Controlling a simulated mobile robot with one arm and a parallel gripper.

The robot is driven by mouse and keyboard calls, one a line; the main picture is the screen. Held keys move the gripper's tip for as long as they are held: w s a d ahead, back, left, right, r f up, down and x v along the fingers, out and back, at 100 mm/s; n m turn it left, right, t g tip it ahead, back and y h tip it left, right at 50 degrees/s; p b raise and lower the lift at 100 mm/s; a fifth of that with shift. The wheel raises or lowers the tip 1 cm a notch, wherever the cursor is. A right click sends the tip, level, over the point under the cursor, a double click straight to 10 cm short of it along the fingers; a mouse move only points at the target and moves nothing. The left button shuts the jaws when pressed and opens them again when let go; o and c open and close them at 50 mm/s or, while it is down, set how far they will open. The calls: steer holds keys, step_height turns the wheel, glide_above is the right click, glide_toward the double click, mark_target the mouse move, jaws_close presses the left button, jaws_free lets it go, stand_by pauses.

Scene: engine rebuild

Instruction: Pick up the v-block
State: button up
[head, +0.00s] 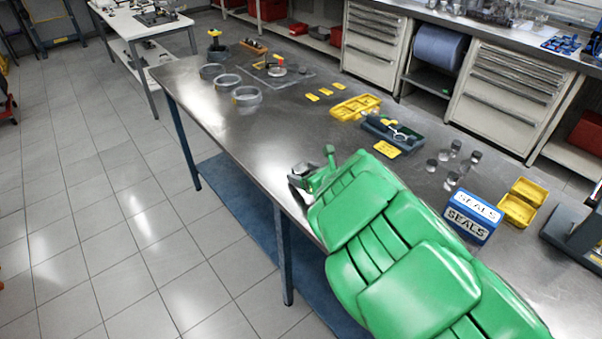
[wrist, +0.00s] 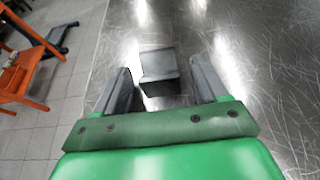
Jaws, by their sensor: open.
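A grey metal block, which looks like the v-block (wrist: 158,64), sits on the steel workbench between the fingers of my gripper (wrist: 160,70) in the wrist view. My gripper is open, with one finger on each side of the block. In the head view my gripper (head: 299,180) is low at the bench's near edge. The block is hard to tell apart from the fingers there, and its groove cannot be made out.
The steel workbench (head: 225,105) is clear left of my gripper. Beyond stand a yellow tray (head: 356,107), a dark tool tray (head: 392,133), several small cylinders, a blue SEALS box (head: 472,216) and yellow bins (head: 517,210). Clear rings (head: 247,97) lie at the far left.

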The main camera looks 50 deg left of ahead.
steer(key=shift+a, duration=0.1)
steer(key=shift+c, duration=0.3)
steer(key=c, duration=1.2)
steer(key=shift+r, duration=0.15)
